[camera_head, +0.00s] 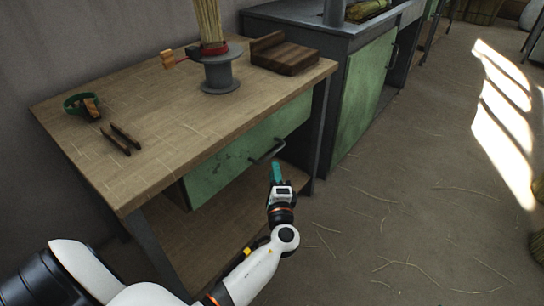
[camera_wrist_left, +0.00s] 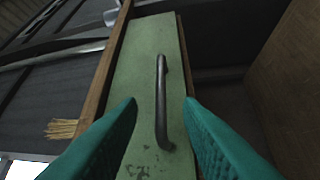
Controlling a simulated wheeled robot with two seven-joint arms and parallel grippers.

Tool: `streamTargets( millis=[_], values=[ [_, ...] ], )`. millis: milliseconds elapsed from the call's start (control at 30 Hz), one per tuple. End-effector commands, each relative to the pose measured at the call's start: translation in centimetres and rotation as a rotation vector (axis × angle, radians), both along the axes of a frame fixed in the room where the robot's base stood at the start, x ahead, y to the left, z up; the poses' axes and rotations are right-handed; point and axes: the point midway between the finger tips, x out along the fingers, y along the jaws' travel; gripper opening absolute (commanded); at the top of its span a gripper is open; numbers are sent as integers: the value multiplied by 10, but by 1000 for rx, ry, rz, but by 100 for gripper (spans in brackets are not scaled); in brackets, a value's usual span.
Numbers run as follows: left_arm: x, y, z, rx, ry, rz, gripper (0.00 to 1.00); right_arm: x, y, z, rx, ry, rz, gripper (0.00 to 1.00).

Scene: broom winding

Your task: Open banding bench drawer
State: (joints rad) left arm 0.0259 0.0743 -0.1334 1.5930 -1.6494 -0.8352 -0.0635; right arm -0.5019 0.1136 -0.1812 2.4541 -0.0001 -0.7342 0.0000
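The banding bench (camera_head: 205,130) has a wooden top and a green drawer front (camera_head: 235,160) under its front edge. The drawer's dark bar handle (camera_head: 268,152) is on that front. The green front also fills the middle of the left wrist view (camera_wrist_left: 146,75), with the handle (camera_wrist_left: 161,95) upright there. My left gripper (camera_head: 277,170) is just in front of the handle in the head view. Its teal fingers (camera_wrist_left: 160,125) are apart, one to each side of the lower handle in the wrist view, with nothing held. I cannot tell whether they touch the handle. My right gripper is not in view.
On the bench top are a grey stand (camera_head: 220,75) with a straw bundle, a wooden block (camera_head: 285,57), a green ring-shaped item (camera_head: 78,101) and two dark tools (camera_head: 122,138). A green cabinet (camera_head: 365,90) stands to the right. The floor (camera_head: 400,190) in front is mostly open, with loose straws.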

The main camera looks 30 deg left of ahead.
Motion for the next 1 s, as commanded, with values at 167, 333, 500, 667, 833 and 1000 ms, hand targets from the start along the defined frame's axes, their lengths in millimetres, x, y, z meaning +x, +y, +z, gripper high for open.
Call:
streamTargets(
  millis=[167, 333, 500, 667, 833, 1000],
  values=[
    [29, 25, 5, 1, -1, 2, 33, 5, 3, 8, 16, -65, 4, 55],
    [48, 41, 8, 0, 0, 1, 33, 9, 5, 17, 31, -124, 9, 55],
    [58, 49, 10, -1, 0, -1, 33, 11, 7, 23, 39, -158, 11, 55],
    [60, 50, 10, -2, 1, -1, 33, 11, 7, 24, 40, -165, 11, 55],
    [59, 50, 10, -2, 1, -1, 29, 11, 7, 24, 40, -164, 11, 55],
    [59, 50, 10, -2, 1, -1, 1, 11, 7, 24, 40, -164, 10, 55]
  ],
)
